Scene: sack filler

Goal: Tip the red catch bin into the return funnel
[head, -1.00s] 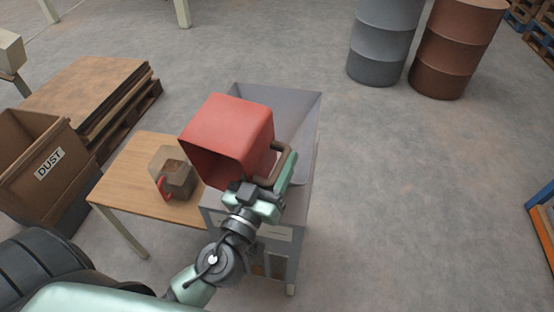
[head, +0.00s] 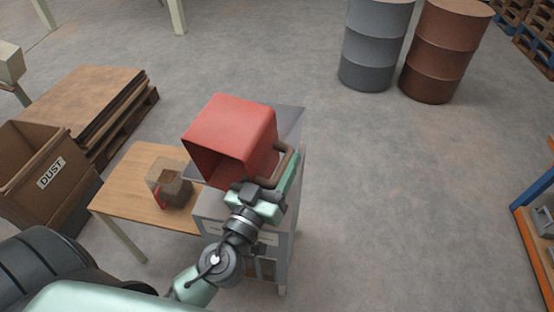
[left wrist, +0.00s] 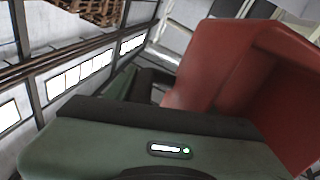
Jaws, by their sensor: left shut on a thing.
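My left gripper (head: 266,192) is shut on the brown handle (head: 285,162) at the right side of the red catch bin (head: 232,122). The bin is held tilted on its side, its open mouth facing the lower left of the head view. I see nothing falling from it. The grey return funnel (head: 291,122) is behind and below the bin, which hides most of it; its right part shows. In the left wrist view the red bin (left wrist: 198,65) fills the right, beyond the green gripper body. My right gripper is not in view.
A wooden table (head: 128,187) left of the funnel's grey cabinet (head: 238,232) carries a clear container (head: 172,188) with brown contents and a red handle. A DUST box (head: 38,160) and stacked boards (head: 88,97) stand further left.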

